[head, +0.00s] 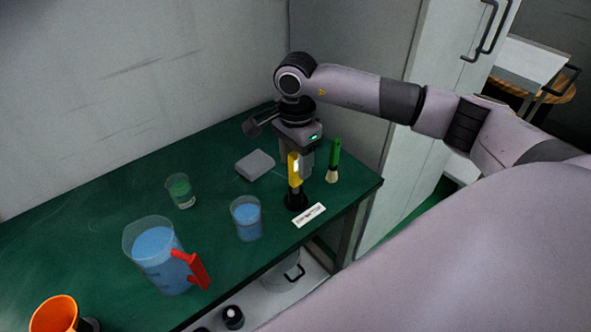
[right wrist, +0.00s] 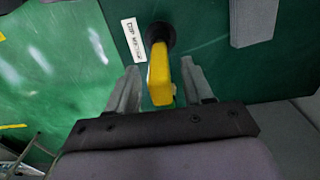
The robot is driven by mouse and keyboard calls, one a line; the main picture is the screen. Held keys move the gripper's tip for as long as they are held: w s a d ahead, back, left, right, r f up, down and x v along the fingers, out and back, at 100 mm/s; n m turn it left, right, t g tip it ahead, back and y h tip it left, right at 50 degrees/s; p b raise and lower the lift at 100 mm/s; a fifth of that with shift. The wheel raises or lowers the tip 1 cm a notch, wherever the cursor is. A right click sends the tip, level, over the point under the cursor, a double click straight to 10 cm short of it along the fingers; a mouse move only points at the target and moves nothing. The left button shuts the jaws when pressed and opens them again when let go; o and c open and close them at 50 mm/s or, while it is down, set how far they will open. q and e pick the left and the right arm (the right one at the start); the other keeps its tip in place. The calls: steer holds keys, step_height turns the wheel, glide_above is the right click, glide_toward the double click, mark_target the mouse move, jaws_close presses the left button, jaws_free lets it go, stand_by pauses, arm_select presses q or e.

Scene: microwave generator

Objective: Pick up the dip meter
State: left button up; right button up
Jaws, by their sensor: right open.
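The dip meter (head: 294,169) is a yellow upright device in a round black base (head: 295,201) near the right end of the green table. A white label (head: 309,215) lies in front of it. In the right wrist view the yellow body (right wrist: 160,75) sits between the two grey fingers of my right gripper (right wrist: 160,78), with gaps at its sides. My right gripper is open and comes down just behind the meter in the head view (head: 303,168). The fingertips are partly hidden there. My left gripper is out of view.
A wall stands behind the table.

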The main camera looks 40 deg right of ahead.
steer(key=shift+f, duration=0.45)
jaws_close()
steer(key=shift+r, duration=0.15)
